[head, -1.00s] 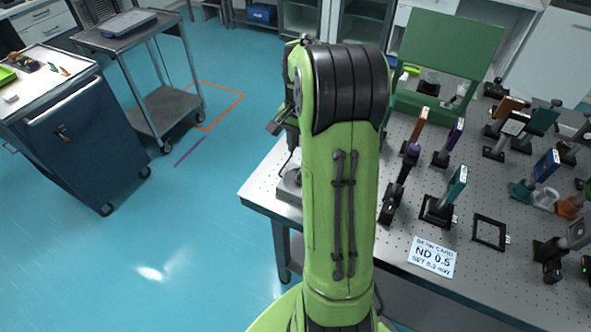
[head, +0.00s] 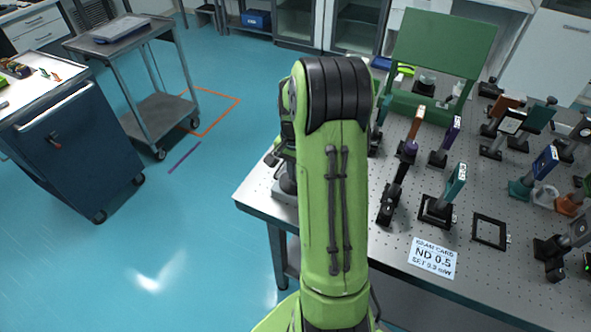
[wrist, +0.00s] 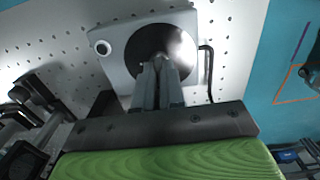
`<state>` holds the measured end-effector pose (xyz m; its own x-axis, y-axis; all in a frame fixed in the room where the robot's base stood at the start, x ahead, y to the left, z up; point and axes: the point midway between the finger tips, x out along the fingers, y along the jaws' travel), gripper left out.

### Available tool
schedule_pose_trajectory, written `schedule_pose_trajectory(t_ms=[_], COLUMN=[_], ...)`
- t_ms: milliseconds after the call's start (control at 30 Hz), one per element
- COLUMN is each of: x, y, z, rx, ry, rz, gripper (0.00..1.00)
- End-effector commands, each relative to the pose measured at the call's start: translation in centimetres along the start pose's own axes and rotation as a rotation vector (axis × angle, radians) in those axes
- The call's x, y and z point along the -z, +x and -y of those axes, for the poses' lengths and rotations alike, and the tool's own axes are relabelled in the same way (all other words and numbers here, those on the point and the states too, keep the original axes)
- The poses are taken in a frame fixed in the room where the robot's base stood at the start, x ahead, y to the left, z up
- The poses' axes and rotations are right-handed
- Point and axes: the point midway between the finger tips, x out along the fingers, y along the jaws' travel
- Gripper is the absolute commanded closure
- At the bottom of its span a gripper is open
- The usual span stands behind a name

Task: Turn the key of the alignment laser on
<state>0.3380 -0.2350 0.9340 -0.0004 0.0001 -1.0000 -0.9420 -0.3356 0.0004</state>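A pale grey housing with a dark round face (wrist: 140,42) stands on the perforated table in the wrist view; I take it to be the alignment laser. A bright glare lies on the right of its face. My gripper (wrist: 160,62) points at this face, its two grey fingers close together and their tips in front of the disc. No key can be made out; the fingers cover the middle of the face, and I cannot tell whether something thin is between them. In the head view my arm hides the gripper and most of this housing.
The optical table (head: 395,270) holds several mounts and filters to the right, a card marked ND 0.5 (head: 433,258) and a green panel (head: 440,45) behind. A black cable (wrist: 208,70) runs beside the housing. A blue cabinet (head: 80,150) and a grey cart (head: 160,110) stand left across open floor.

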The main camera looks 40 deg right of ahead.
Motion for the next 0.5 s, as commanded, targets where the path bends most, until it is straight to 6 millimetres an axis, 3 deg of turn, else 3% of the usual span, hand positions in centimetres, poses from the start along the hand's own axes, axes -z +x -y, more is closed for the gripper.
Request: schedule_pose_trajectory(t_ms=[500], x=[0.0], y=[-0.08], z=[0.03], rx=[0.001], ry=[0.088], rz=[0.0], gripper=[1.0])
